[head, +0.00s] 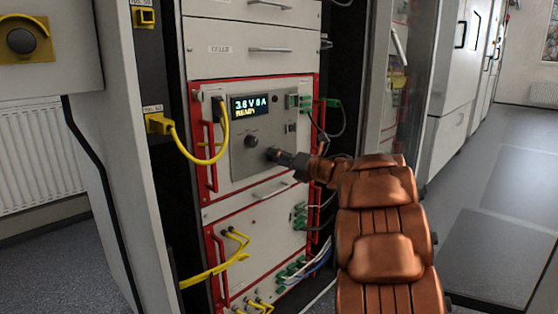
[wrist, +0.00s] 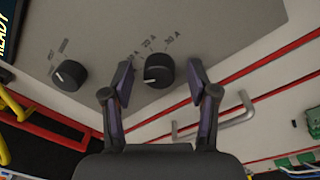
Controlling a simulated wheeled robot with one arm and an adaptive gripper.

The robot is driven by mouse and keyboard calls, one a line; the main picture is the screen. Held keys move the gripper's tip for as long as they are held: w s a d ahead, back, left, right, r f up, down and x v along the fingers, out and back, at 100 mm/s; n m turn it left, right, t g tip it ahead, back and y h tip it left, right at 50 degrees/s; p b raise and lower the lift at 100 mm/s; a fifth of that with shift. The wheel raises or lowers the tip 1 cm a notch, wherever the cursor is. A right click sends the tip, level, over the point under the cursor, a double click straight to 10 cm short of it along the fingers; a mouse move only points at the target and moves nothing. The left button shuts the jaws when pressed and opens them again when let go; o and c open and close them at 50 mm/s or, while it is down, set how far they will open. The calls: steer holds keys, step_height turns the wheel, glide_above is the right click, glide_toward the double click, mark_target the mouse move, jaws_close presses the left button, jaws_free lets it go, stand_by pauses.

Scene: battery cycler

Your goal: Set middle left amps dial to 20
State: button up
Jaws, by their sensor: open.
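The amps dial (wrist: 159,71) is a round black knob on the grey cycler panel (wrist: 200,20), with amp markings printed above it. In the wrist view its white mark points to the left, but I cannot read the exact setting. My gripper (wrist: 158,82) is open, with one finger on each side of this dial and gaps showing between. In the head view my gripper (head: 272,154) is at the panel's lower right and hides the dial. The display (head: 251,106) reads about "3.6V 0A" with "READY" below.
A second black knob (wrist: 69,74) sits left of the dial; it also shows in the head view (head: 251,140). A drawer handle (wrist: 215,122) lies below. Yellow cables (head: 190,155) hang at the left and green connectors (head: 305,102) sit at the right.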

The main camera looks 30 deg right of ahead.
jaws_close()
stand_by(0.5)
steer(key=shift+p, duration=0.3)
steer(key=shift+f+m+t+h+p, duration=0.15)
steer(key=shift+m+t+p, duration=0.1)
steer(key=shift+m+p, duration=3.9)
steer(key=shift+f+m+t+h+p, duration=0.15)
steer(key=shift+m+t+p, duration=0.1)
steer(key=shift+m+p, duration=3.85)
